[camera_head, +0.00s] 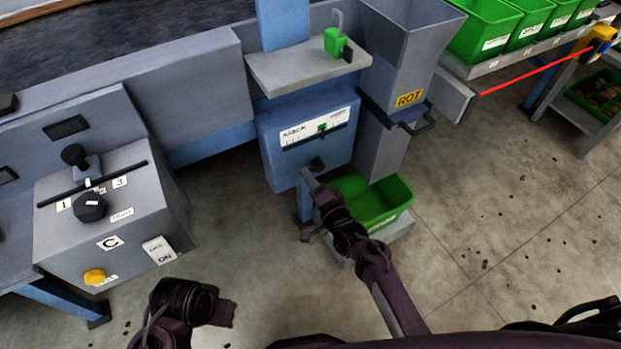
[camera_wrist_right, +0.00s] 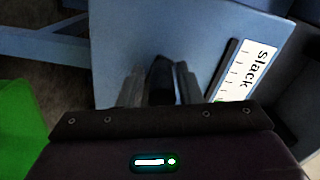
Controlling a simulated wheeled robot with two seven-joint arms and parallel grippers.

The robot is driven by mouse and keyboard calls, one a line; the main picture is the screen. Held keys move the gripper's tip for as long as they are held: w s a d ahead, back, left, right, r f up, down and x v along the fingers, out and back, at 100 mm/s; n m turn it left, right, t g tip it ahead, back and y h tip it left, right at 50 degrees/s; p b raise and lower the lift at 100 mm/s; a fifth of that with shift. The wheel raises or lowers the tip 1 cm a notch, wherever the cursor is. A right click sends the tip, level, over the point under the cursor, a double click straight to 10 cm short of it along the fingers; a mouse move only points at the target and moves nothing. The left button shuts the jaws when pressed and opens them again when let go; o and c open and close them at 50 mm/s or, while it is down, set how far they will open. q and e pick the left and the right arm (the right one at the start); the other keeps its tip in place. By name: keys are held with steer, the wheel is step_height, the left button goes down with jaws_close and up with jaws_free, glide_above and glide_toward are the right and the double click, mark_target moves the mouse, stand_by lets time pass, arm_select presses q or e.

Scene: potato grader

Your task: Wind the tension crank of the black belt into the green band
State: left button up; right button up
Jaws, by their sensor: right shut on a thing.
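The blue tension box (camera_head: 283,160) stands below the grey shelf. Its white scale (camera_head: 300,133) reads "slack" at the left end and has a green band (camera_head: 322,127) right of its middle. I cannot make out where a pointer stands. The dark crank knob (camera_head: 317,163) is on the box's front, below the scale. My right gripper (camera_head: 313,178) is shut on this knob, which shows between the fingers in the right wrist view (camera_wrist_right: 160,82). The crank's arm is mostly hidden. My left gripper (camera_head: 215,308) hangs low at the left, away from the box; its jaws are unclear.
A green bin (camera_head: 372,203) sits under the "ROT" chute (camera_head: 408,50), just right of my right gripper. A grey control box (camera_head: 110,235) with knobs stands left. A green padlock-like piece (camera_head: 335,41) is on the shelf (camera_head: 290,74). The floor at right is open.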

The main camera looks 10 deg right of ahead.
arm_select(q)
steer(key=shift+a, duration=0.1)
arm_select(e)
steer(key=shift+w+r, duration=0.25)
steer(key=shift+r, duration=0.3)
steer(key=o, duration=0.7)
steer(key=shift+o, duration=0.2)
steer(key=shift+s+f, duration=0.1)
steer(key=shift+s+d+f, duration=0.1)
steer(key=shift+f, duration=0.05)
steer(key=shift+s+d, duration=0.1)
steer(key=shift+s, duration=0.1)
arm_select(q)
steer(key=f, duration=0.1)
steer(key=f+p, duration=0.1)
steer(key=f, duration=0.2)
steer(key=shift+w+a+f, duration=0.15)
steer(key=shift+w+f, duration=0.15)
steer(key=shift+f, duration=0.05)
arm_select(e)
steer(key=v, duration=0.7)
steer(key=shift+s, duration=0.1)
